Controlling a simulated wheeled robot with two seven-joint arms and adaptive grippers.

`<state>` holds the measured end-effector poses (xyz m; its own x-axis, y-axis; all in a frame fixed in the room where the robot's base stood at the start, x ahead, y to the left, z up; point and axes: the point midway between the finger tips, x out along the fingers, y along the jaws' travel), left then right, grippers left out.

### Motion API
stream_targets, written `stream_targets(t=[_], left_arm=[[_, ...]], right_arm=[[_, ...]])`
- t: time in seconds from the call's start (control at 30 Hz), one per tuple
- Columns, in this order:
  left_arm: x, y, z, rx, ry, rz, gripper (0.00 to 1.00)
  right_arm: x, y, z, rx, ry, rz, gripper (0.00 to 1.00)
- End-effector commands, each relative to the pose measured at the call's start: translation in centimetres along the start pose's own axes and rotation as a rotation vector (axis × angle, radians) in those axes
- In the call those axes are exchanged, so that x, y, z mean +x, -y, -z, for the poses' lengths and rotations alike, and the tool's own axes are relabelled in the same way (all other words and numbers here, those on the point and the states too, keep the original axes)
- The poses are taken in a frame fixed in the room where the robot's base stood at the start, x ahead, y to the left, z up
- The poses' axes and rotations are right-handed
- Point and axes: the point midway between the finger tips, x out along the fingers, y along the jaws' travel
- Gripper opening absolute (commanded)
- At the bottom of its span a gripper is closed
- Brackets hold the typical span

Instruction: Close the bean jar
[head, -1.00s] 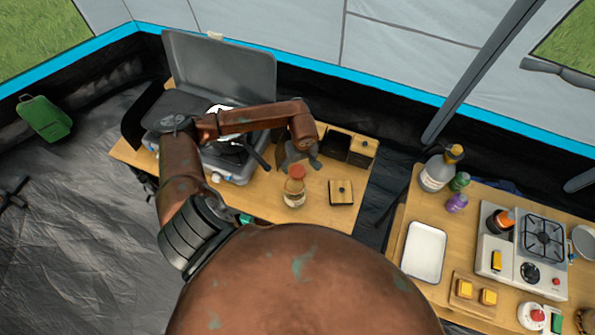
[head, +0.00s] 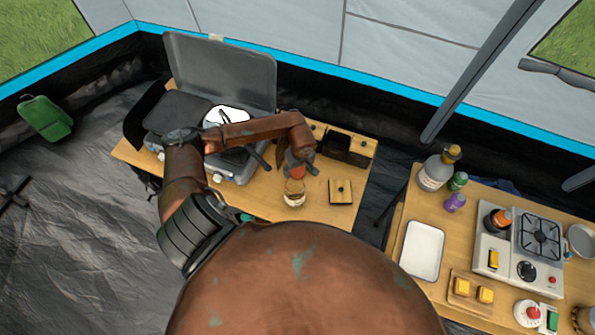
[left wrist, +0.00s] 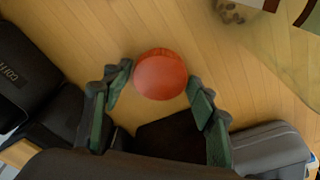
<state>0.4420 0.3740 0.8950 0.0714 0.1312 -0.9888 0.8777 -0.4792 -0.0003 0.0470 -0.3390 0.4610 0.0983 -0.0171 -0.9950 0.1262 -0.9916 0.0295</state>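A small jar (head: 294,192) with amber contents and a pale label stands upright on the left wooden table. In the left wrist view the round red lid (left wrist: 160,74) lies between and just beyond the fingertips of my left gripper (left wrist: 158,88). The fingers are spread, with gaps visible on both sides of the lid. My right gripper is out of view.
A wooden square with a dark knob (head: 341,191) lies right of the jar. A grey camp stove with raised lid (head: 225,72) is at left. Another table holds a white tray (head: 423,250).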

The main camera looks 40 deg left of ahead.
Motion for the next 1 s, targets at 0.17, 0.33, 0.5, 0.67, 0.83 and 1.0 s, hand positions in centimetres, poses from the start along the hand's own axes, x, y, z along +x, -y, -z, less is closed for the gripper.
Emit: stream_targets(t=[0.17, 0.33, 0.5, 0.67, 0.83, 1.0], left_arm=[[0.0, 0.0, 0.0, 0.000, 0.000, 0.000, 0.39], [0.0, 0.0, 0.0, 0.000, 0.000, 0.000, 0.35], [-0.3, -0.1, 0.1, 0.000, -0.001, -0.001, 0.35], [-2.4, -0.1, 0.5, 0.002, -0.005, -0.002, 0.35], [-5.8, -0.1, 1.1, 0.002, -0.006, -0.004, 0.35], [-8.5, -0.1, 1.4, 0.000, -0.003, -0.002, 0.35]], right_arm=[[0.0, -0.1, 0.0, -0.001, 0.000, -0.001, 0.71], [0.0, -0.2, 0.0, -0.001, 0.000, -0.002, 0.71], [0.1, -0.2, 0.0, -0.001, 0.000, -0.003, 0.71], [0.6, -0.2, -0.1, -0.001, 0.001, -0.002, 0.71], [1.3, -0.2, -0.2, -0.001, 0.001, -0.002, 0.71], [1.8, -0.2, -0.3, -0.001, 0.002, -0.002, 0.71]])
